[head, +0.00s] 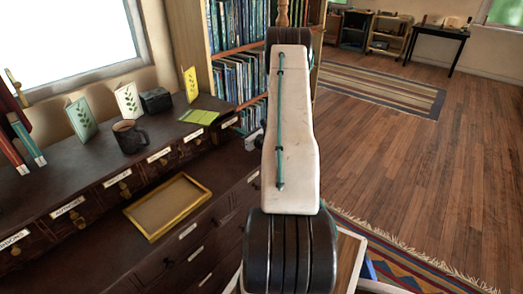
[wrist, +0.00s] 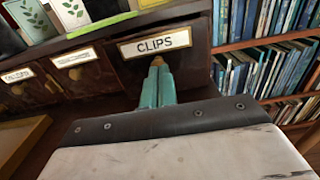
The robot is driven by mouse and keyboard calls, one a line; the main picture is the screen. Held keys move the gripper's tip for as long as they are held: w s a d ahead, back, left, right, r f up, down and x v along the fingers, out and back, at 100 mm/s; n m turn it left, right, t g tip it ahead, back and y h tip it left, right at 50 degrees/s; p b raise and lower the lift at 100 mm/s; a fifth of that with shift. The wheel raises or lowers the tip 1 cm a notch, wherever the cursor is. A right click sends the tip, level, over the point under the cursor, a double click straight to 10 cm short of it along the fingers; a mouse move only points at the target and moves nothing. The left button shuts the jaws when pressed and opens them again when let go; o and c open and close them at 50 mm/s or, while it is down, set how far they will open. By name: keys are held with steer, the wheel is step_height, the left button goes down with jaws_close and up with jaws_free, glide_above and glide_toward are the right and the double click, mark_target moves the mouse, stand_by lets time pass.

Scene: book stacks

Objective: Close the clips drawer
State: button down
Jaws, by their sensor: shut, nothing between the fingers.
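The clips drawer (wrist: 188,56) is a dark wooden front with a white CLIPS label (wrist: 155,43), ahead of my gripper in the wrist view. My gripper (wrist: 158,68) shows as two teal fingers shut together, with nothing between them. Their tips are at the brass-coloured knob just below the label; I cannot tell whether they touch it. How far the drawer stands out is not clear from this angle. In the head view, my arm hides the gripper, and a small label (head: 229,122) marks the drawer at the right end of the row.
Other labelled drawers (head: 67,207) run to the left. Cards, a dark mug (head: 130,136) and a black box (head: 156,100) stand on the desk top. A yellow-rimmed tray (head: 155,235) lies on the ledge below. A bookcase (wrist: 285,93) stands close on the right.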

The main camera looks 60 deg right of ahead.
mark_target(232, 127)
steer(key=w, duration=0.4)
steer(key=shift+w+d, duration=0.2)
steer(key=shift+d, duration=0.1)
steer(key=shift+w+d+r, duration=0.15)
steer(key=shift+w+r, duration=0.05)
steer(key=shift+w, duration=0.05)
steer(key=shift+r, duration=0.1)
steer(key=shift+s+a+f, duration=0.2)
steer(key=shift+s, duration=0.2)
steer(key=s, duration=0.4)
steer(key=s+a, duration=0.1)
steer(key=s, duration=0.4)
steer(key=s+a, duration=0.1)
steer(key=s, duration=0.3)
steer(key=shift+s+f, duration=0.1)
steer(key=shift+s, duration=0.15)
